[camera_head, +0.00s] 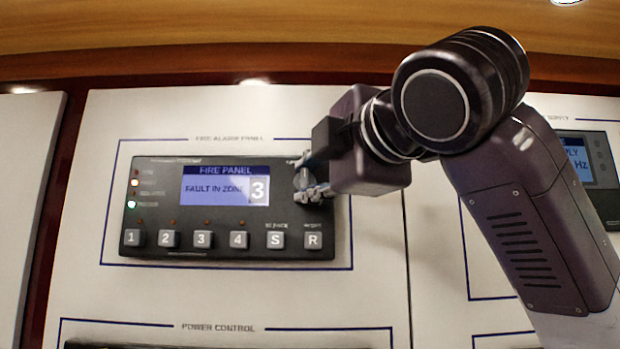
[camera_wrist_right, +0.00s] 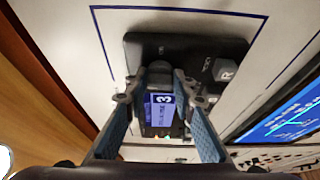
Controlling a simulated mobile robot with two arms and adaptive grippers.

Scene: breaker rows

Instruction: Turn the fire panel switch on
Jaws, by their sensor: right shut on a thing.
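The fire panel (camera_head: 225,216) is a dark box on the white wall, with a blue screen (camera_head: 215,188) reading "FAULT IN ZONE 3". A dark rotary switch (camera_head: 302,181) sits at the right of the screen. My right gripper (camera_head: 311,178) reaches in from the right and is shut on this switch, its fingers partly covering it. In the right wrist view the dark switch (camera_wrist_right: 159,68) stands between the two fingertips of the right gripper (camera_wrist_right: 156,88). The switch's exact angle is hard to tell. My left gripper is out of view.
Numbered buttons plus S (camera_head: 276,240) and R (camera_head: 313,240) line the panel's lower edge, close under the gripper. Small lamps (camera_head: 132,204) glow at the left. Another blue display (camera_head: 578,160) is at the right, partly behind my arm. A wooden ledge (camera_head: 200,25) runs above.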

